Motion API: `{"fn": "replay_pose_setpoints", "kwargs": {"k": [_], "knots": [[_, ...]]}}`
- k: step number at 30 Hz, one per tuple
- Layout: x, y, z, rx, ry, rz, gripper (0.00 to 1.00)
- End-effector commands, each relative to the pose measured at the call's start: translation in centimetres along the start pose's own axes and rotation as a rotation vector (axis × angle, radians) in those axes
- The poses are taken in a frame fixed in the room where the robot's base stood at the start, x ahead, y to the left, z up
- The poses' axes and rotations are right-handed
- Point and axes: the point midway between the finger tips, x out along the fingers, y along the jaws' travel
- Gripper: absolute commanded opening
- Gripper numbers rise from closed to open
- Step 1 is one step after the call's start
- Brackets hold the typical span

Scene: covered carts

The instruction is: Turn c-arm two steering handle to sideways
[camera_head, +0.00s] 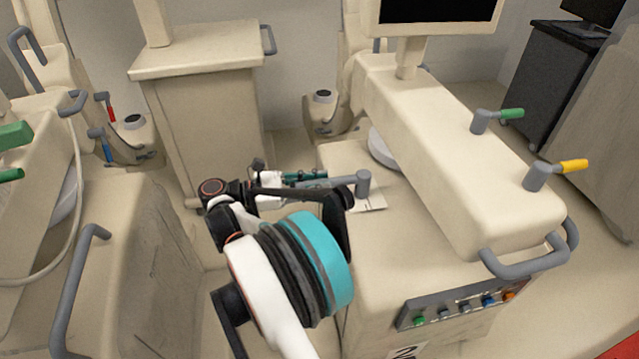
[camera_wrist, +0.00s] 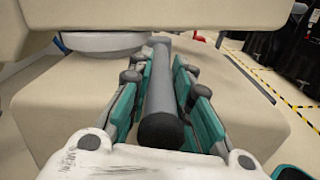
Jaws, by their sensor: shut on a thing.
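C-arm two (camera_head: 440,150) is the cream covered cart on the right, with a partly cut-off "2" label (camera_head: 405,352) on its front. Its steering handle (camera_head: 362,184) is a grey post with a lever on top, on the left part of the base. The lever points left toward my arm in the head view. My gripper (camera_head: 305,178) is shut on this lever. In the wrist view the grey lever (camera_wrist: 160,92) runs lengthwise between the teal fingers (camera_wrist: 160,95), its dark end cap nearest the camera. My gripper hides part of the lever in the head view.
Another covered cart (camera_head: 120,270) with a grey rail stands at the left. A cream cabinet (camera_head: 200,100) stands behind my arm. Green (camera_head: 510,114) and yellow (camera_head: 572,166) levers and a grey front rail (camera_head: 530,262) are on the right cart.

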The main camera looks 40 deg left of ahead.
Motion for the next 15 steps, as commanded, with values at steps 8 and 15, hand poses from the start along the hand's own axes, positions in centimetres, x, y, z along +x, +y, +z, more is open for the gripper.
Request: {"fn": "replay_pose_setpoints", "kwargs": {"k": [8,15], "knots": [[-0.13,0.41,0.41,0.003,-0.006,0.007,0.00],[-0.10,0.42,0.44,0.003,-0.006,0.007,0.41]]}}
